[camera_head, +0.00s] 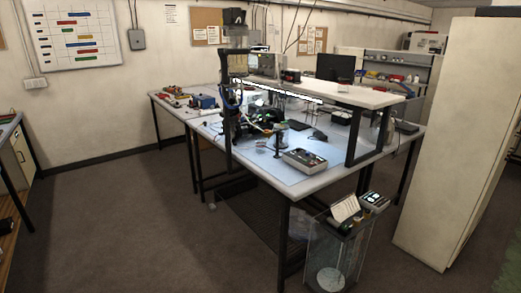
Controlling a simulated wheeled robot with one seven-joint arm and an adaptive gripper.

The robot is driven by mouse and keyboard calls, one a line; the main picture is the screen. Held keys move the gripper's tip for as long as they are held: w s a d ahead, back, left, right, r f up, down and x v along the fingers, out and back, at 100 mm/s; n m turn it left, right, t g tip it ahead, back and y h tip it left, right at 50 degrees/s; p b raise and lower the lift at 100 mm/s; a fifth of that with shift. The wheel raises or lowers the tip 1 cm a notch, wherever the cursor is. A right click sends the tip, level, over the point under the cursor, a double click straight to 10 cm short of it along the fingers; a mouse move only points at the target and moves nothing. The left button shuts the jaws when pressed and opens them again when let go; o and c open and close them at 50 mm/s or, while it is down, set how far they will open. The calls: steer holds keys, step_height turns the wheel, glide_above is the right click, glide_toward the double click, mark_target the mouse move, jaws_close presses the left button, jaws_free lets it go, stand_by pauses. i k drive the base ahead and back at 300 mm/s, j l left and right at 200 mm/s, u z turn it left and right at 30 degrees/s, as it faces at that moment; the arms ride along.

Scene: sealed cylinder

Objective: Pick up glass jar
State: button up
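I cannot pick out a glass jar for certain. A small greyish, jar-like object (282,127) stands on the workbench (303,185) among the clutter, too small to tell if it is glass. A clear see-through container (317,250) stands on the floor by the bench's near corner, with a pale round disc (331,279) low inside it. Its shape and material are hard to tell. My gripper is not in view.
A tray of small items (304,160) lies near the bench's front edge. Items sit above the clear container, including a small box (374,201). A tall cream cabinet (455,140) stands at right. The carpet (130,220) at left is open.

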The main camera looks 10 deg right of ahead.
mark_target(262, 143)
steer(key=i+u, duration=0.15)
steer(key=i, duration=1.3)
steer(key=i+l+u, duration=0.1)
steer(key=i, duration=1.35)
